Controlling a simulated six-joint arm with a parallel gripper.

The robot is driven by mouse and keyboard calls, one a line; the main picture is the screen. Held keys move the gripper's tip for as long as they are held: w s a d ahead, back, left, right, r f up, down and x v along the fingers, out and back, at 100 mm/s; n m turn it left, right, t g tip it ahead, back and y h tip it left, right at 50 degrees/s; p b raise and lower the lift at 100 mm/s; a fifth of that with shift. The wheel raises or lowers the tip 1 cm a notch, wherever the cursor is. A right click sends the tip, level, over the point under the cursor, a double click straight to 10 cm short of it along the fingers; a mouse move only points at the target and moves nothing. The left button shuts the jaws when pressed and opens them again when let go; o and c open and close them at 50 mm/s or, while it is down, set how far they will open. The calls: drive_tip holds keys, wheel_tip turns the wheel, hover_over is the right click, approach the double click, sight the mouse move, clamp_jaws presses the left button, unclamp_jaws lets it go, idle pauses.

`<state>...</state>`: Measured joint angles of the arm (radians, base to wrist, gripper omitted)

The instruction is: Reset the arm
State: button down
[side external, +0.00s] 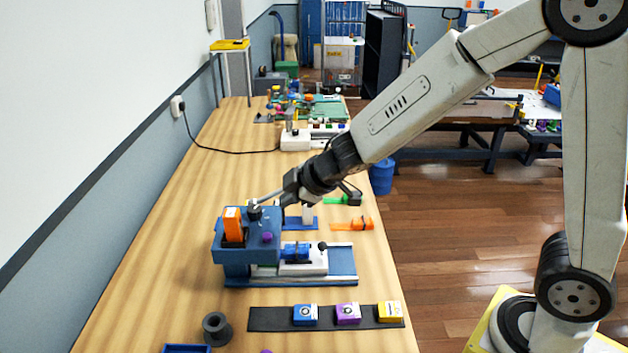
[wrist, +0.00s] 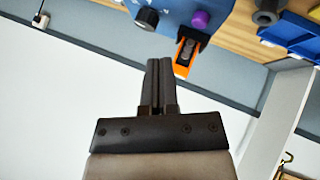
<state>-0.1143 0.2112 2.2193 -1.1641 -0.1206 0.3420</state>
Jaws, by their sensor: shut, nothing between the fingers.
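My gripper (side external: 258,201) is at the end of my arm, just above the top of a blue machine (side external: 231,255) on the wooden bench. In the wrist view my gripper (wrist: 160,63) has its two dark fingers together with nothing between them. The machine's black knob (side external: 255,213) is close to the fingertips in the side view; I cannot tell whether they touch. In the wrist view the knob (wrist: 147,18) and a purple button (wrist: 200,19) are beyond the fingertips. An orange switch (wrist: 187,54) is just right of them there, and stands upright in the side view (side external: 233,223).
A dark strip (side external: 275,319) with blue, purple and yellow blocks lies in front of the machine. A dark spool (side external: 216,329) is left of it. The wall (side external: 110,150) runs along the left. Bench space left of the machine is bare.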

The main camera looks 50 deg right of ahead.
drive_tip(key=s+d+f+m+g+h, duration=0.1)
drive_tip(key=s+d+f+m+g, duration=0.2)
drive_tip(key=s+m, duration=0.2)
drive_tip(key=s+d+f+m+g+h, duration=0.1)
drive_tip(key=s+m, duration=0.5)
drive_tip(key=s, duration=0.6)
drive_tip(key=d+f+g, duration=0.1)
drive_tip(key=d+f, duration=0.1)
drive_tip(key=d, duration=0.1)
drive_tip(key=shift+s+g, duration=0.25)
drive_tip(key=shift+g, duration=0.15)
drive_tip(key=shift+d+f, duration=0.1)
